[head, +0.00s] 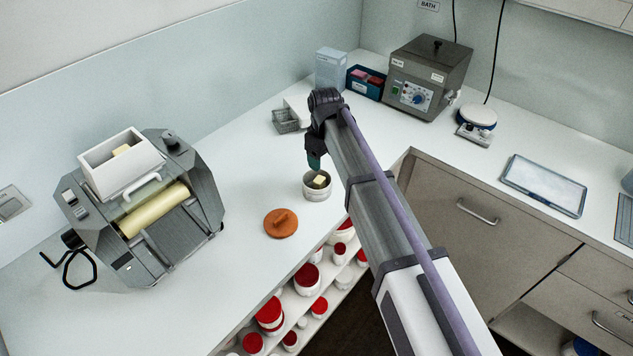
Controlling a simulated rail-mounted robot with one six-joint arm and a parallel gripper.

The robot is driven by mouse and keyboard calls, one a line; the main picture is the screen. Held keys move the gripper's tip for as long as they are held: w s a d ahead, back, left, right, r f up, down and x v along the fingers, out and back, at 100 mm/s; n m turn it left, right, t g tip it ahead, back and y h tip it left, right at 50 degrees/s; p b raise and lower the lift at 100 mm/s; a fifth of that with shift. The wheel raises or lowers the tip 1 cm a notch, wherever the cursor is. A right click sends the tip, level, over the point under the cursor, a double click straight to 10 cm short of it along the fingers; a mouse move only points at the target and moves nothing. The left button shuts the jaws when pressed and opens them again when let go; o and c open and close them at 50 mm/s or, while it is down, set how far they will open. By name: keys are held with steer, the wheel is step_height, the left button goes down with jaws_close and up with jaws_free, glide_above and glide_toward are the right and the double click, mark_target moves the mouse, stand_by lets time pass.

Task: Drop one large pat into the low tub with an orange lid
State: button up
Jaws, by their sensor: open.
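The low tub (318,194) is white and round and stands open on the counter. A pale yellow pat (320,181) shows inside its rim. The orange lid (281,222) lies on the counter to the left of the tub and nearer the front edge. My gripper (314,163) points down just above the tub's back rim. It is open, and nothing shows between its fingers, though my arm and its dark wrist hide part of the view.
The grey roller machine (150,215) with a cream roller stands at the left. A wire basket (286,121), a blue box (366,83) and a grey bath unit (428,78) stand behind. A tray (543,186) lies at the right. Red-lidded jars (270,315) fill the shelf below.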

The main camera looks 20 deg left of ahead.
step_height(320, 180, up, 9)
steer(key=p, duration=0.7)
steer(key=shift+f, duration=0.2)
steer(key=s+d+f+m+b, duration=0.3)
steer(key=s+d+m, duration=0.1)
steer(key=d, duration=0.9)
steer(key=s+d+f+m+b, duration=0.3)
steer(key=s+d, duration=0.4)
steer(key=d, duration=0.6)
steer(key=s+d+f+m+b, duration=0.3)
steer(key=s+d+m, duration=0.3)
steer(key=d, duration=0.6)
steer(key=shift+s+d, duration=0.2)
steer(key=shift+d, duration=0.2)
